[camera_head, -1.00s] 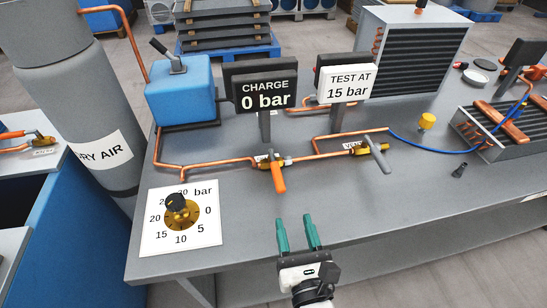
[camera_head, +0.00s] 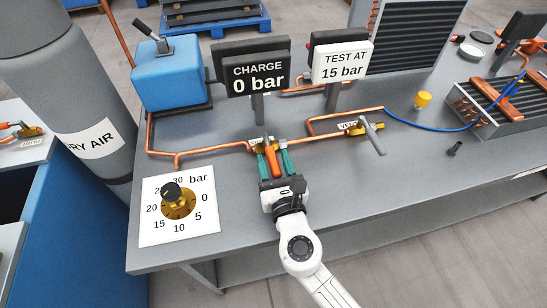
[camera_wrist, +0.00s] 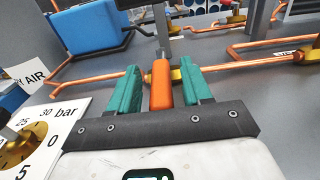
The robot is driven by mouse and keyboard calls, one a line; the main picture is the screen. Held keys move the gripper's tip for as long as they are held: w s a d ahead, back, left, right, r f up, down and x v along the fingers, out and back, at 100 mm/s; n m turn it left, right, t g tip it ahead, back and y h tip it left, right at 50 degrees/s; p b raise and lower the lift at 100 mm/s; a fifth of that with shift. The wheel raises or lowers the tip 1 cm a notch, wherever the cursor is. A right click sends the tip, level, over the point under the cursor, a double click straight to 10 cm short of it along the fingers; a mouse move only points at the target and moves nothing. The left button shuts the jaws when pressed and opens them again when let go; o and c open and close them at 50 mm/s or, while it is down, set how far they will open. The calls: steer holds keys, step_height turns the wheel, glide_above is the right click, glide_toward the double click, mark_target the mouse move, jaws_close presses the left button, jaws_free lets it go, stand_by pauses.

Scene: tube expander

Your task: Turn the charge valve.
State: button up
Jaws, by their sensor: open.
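The charge valve has an orange handle (camera_head: 272,161) on a brass body on the copper pipe, and the handle points toward me. It also shows in the wrist view (camera_wrist: 161,84). My gripper (camera_head: 271,156) is open, with its green fingers on either side of the orange handle. In the wrist view a gap shows between each finger and the handle. The charge display (camera_head: 258,78) behind the valve reads 0 bar. The test sign (camera_head: 341,66) reads 15 bar. Part of the valve body is hidden behind my fingers.
A second valve with a grey handle (camera_head: 374,138) sits to the right on the same pipe. A dial card with a brass knob (camera_head: 179,203) lies at front left. A blue box (camera_head: 172,78) stands behind it.

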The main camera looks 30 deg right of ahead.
steer(key=shift+w, duration=0.3)
steer(key=shift+c, duration=0.4)
jaws_close()
